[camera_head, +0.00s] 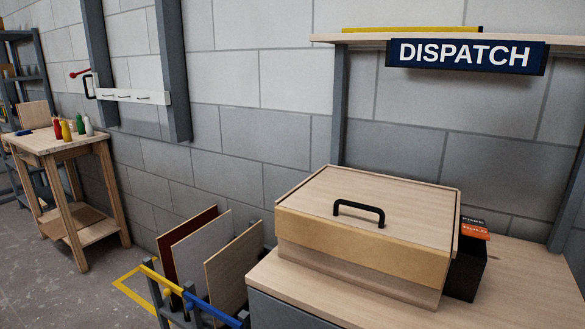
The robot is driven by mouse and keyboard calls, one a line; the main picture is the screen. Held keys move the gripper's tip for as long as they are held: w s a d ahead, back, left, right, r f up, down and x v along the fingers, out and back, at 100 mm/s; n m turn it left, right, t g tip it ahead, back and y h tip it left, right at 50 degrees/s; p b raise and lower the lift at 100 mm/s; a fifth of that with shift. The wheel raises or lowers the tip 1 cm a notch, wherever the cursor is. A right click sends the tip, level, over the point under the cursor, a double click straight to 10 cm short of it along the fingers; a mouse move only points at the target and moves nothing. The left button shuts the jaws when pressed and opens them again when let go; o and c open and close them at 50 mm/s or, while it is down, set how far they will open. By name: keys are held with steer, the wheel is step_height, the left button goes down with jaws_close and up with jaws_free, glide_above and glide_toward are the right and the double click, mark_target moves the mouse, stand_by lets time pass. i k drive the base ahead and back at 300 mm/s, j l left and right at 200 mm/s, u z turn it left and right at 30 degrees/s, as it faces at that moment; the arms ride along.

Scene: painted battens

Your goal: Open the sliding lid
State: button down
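A light wooden box (360,262) stands on the wooden bench top under the dispatch sign. Its flat wooden lid (400,190) lies on top and appears shut. A black bar handle (359,210) stands up from the lid near its front middle. The inside of the box is hidden. My gripper is not in view.
A black bin (467,268) with orange and dark packs stands against the box's right side. The bench top (530,285) is clear farther right. A rack of upright panels (205,255) stands left of the bench. A shelf with the DISPATCH sign (465,54) hangs above.

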mark_target(402, 229)
steer(key=i+l+z, duration=0.15)
steer(key=i, duration=0.3)
steer(key=i+z, duration=0.15)
steer(key=i, duration=0.25)
